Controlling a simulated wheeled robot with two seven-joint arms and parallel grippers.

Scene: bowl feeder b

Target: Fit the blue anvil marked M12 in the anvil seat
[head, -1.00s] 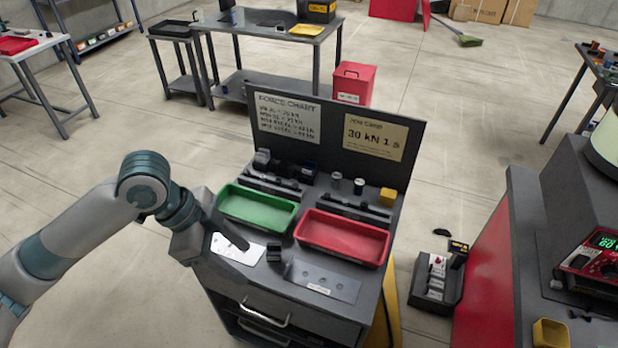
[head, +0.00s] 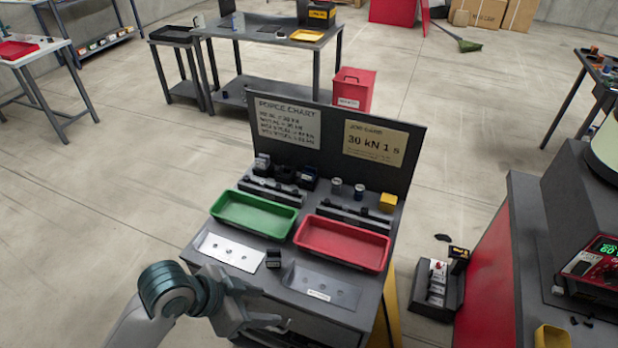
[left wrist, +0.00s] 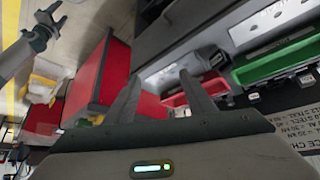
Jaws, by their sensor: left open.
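My left gripper (head: 272,328) is low in front of the bench's near edge, below the plates, open and empty. In the left wrist view its two fingers (left wrist: 160,95) are spread with nothing between them. A small dark bluish block (head: 307,178) stands at the back of the bench behind the green tray. Its marking is too small to read, so I cannot tell if it is the M12 anvil. I cannot make out the anvil seat. A grey gripper, apparently my right one (left wrist: 47,22), shows small at the upper left of the left wrist view, its jaws unclear.
A green tray (head: 215,212) and a red tray (head: 299,240) sit on the bench. Two plates with holes (head: 228,252) (head: 325,285) lie in front, a small black block (head: 273,258) between them. A machine (head: 577,215) with a lit display stands at the right.

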